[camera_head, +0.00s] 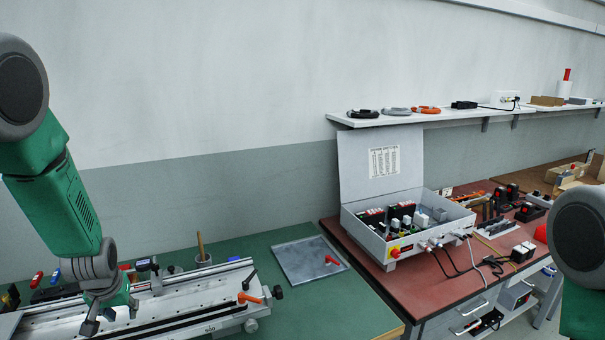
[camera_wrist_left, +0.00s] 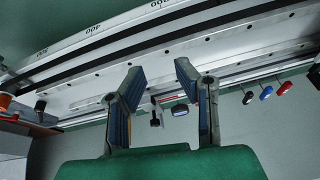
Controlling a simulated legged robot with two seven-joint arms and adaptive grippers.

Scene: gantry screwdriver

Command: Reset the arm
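My left gripper (camera_head: 110,314) hangs over the left part of a long grey metal rail (camera_head: 190,297) on the green table. In the left wrist view my left gripper (camera_wrist_left: 160,78) has its two fingers spread apart, with nothing held between them. The rail (camera_wrist_left: 235,62), with a numbered scale, runs across behind the fingers. I cannot tell whether the fingertips touch it. An orange-handled lever (camera_head: 249,298) sits at the rail's right end. My right arm shows only as a green and dark link at the right edge; its gripper is out of view.
A grey plate (camera_head: 308,260) with a red-handled item (camera_head: 333,261) lies on the green table. An open white electrical box (camera_head: 372,228) stands on the red table to the right. A wall shelf (camera_head: 440,117) holds cable coils. Several screwdrivers (camera_head: 50,276) lie behind the rail.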

